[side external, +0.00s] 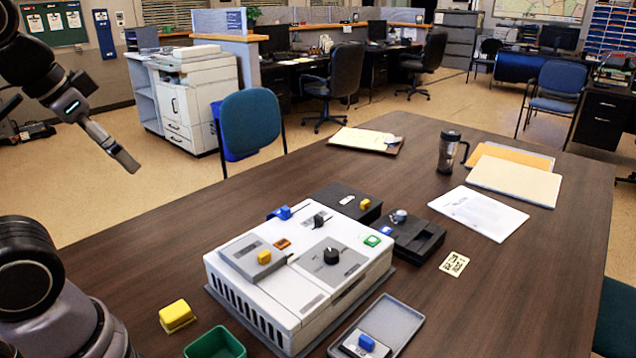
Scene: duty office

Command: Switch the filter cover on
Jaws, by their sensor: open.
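A white boxy device (298,310) with a slotted front sits on a dark base on the table. On its top are a grey plate with a yellow knob (264,257), a black dial (331,256), a small orange switch (282,243) and a green button (372,240). I cannot tell for certain which part is the filter cover; the grey plate with the yellow knob may be it. My gripper (126,160) hangs in the air at the upper left, well apart from the device. It is open and empty, seen nearly edge-on.
Dark boxes (412,240) stand behind the device. In front are a yellow block (176,316), a green bin (214,346) and a grey tray (402,310) holding a blue-knobbed piece. The table's left back is clear.

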